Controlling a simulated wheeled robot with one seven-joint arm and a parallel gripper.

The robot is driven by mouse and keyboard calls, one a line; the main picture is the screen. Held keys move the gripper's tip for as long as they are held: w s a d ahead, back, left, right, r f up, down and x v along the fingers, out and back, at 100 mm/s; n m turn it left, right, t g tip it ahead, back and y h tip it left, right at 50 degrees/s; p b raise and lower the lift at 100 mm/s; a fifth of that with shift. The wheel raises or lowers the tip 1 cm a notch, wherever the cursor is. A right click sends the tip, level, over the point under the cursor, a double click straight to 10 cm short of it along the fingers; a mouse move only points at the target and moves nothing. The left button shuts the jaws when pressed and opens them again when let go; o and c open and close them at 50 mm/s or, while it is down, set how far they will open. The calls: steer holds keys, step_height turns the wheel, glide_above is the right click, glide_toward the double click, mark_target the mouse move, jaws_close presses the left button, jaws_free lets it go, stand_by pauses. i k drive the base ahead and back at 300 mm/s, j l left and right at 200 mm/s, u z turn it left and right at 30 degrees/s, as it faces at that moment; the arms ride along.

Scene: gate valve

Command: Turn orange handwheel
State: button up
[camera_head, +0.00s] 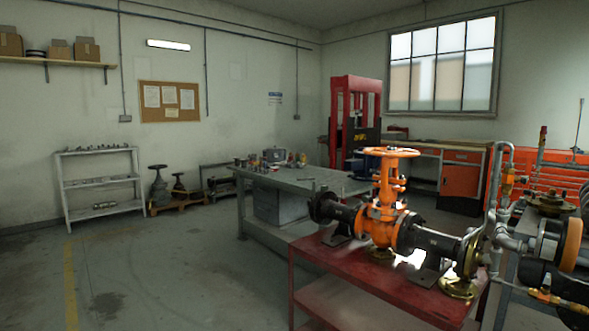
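The orange handwheel (391,153) sits level on top of an orange gate valve (382,222). The valve stands upright between dark flanged pipe pieces on a red table (345,285) at the right of the head view. Nothing touches the handwheel in this view. My gripper is not in view, so whether it is open or shut does not show.
A grey workbench (262,233) with small parts stands behind the red table. Pipes and fittings (500,200) crowd the right side. A white shelf rack (98,184) stands at the left wall. The floor (150,270) at left is clear.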

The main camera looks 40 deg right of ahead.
mark_target(388, 152)
steer(key=i+j+z, duration=0.1)
steer(key=i+z, duration=0.15)
steer(key=i, duration=0.25)
steer(key=i+j+z, duration=0.15)
steer(key=i+z, duration=0.15)
steer(key=i, duration=0.2)
steer(key=i+j+z, duration=0.25)
steer(key=i, duration=0.25)
